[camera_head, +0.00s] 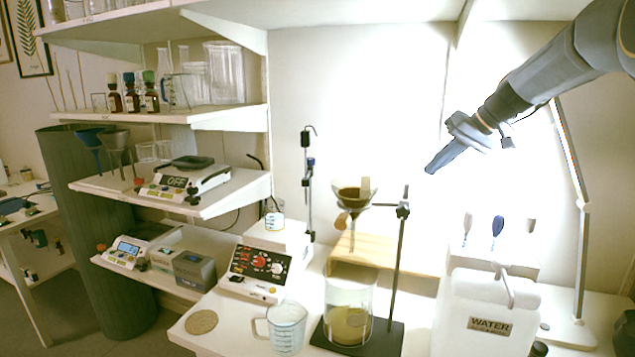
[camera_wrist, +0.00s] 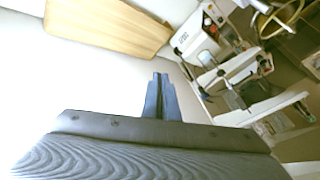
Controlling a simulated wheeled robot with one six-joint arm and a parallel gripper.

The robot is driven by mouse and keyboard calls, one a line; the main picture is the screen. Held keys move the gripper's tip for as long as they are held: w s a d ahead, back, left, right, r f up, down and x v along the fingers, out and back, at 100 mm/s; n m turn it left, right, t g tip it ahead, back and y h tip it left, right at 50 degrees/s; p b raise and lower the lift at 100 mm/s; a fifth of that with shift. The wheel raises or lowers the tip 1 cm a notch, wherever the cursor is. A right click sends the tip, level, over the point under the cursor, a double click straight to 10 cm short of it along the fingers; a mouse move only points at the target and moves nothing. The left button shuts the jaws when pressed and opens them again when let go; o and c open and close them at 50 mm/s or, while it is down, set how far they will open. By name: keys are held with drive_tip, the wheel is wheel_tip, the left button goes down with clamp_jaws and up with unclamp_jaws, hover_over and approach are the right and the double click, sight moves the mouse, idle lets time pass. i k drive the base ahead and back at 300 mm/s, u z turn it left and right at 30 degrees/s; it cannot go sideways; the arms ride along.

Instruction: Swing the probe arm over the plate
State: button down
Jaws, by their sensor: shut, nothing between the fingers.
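The probe arm (camera_head: 309,160) is a thin dark upright piece with a small hook at its top and a blue part midway. It stands at the back right of a white stirrer unit. The unit's front panel (camera_head: 259,266) has a red display and knobs. A small beaker with blue marks (camera_head: 274,221) stands on the unit's top; I cannot make out the plate surface clearly. My gripper (camera_head: 431,169) is shut and empty, high at the right, well apart from the probe arm. Its closed blue-grey fingers also show in the wrist view (camera_wrist: 160,97).
A dark stand (camera_head: 398,270) holds a funnel (camera_head: 351,194) above a large beaker (camera_head: 349,310). A measuring jug (camera_head: 287,327), a water container (camera_head: 487,315) and a lamp (camera_head: 582,250) crowd the bench. Shelves (camera_head: 230,117) project at the left.

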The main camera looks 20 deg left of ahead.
sight(311, 161)
drive_tip(key=u, duration=0.05)
drive_tip(key=k, duration=1.35)
drive_tip(key=u, duration=1.15)
drive_tip(key=i, duration=1.55)
drive_tip(key=z, duration=1.7)
drive_tip(key=i, duration=0.15)
drive_tip(key=u, duration=0.2)
